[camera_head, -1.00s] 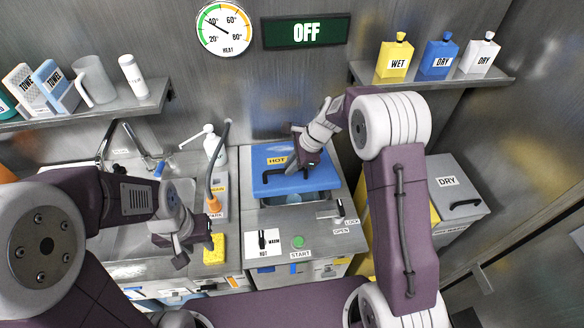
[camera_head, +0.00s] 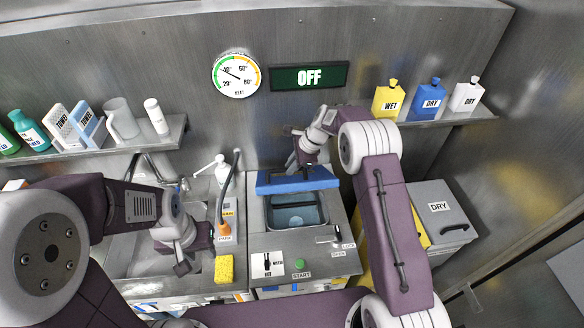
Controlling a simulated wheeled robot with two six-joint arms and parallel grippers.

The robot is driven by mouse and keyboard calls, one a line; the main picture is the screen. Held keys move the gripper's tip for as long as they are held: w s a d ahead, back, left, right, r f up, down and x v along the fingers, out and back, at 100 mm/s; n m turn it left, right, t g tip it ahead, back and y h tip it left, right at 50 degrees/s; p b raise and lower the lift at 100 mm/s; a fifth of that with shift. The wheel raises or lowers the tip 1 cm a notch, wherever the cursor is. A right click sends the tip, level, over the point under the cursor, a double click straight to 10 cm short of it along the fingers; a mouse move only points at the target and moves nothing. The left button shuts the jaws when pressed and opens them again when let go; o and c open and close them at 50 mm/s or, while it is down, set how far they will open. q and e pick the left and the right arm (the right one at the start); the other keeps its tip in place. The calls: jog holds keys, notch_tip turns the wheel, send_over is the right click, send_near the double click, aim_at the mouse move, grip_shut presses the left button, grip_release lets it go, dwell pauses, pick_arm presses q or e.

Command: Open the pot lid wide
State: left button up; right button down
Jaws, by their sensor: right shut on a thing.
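The blue pot lid (camera_head: 296,183) is raised and tilted up at the back of the pot, seen nearly edge-on. The pot (camera_head: 297,212) is uncovered in front of it, and its pale blue-grey inside shows. My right gripper (camera_head: 308,166) is at the lid's upper right and is shut on the lid; its fingertips and the lid's black handle are mostly hidden. My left gripper (camera_head: 194,262) is open and empty above the counter by the sink, left of the yellow sponge and apart from the pot.
A lock lever (camera_head: 335,238), a green start button (camera_head: 299,264) and a hot/warm switch (camera_head: 267,263) are on the pot's front panel. A yellow sponge (camera_head: 224,269) lies left of it. A grey DRY bin (camera_head: 437,214) stands right, beyond my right arm.

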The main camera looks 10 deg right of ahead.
jog(key=shift+w+f, duration=0.1)
jog(key=c, duration=1.5)
grip_release()
jog(key=shift+w, duration=0.1)
jog(key=shift+o, duration=0.5)
jog(key=shift+w+f, duration=0.35)
jog(key=shift+w, duration=0.2)
jog(key=shift+s+r, duration=0.3)
jog(key=shift+s, duration=0.15)
jog(key=shift+d+r, duration=0.2)
jog(key=shift+r, duration=0.15)
pick_arm(q)
jog(key=shift+w+f+b, duration=0.25)
jog(key=shift+f+b, duration=0.2)
jog(key=shift+f, duration=0.05)
jog(key=shift+w+f+b, duration=0.2)
jog(key=shift+f+b, duration=0.2)
jog(key=shift+f, duration=0.1)
pick_arm(e)
jog(key=v, duration=0.8)
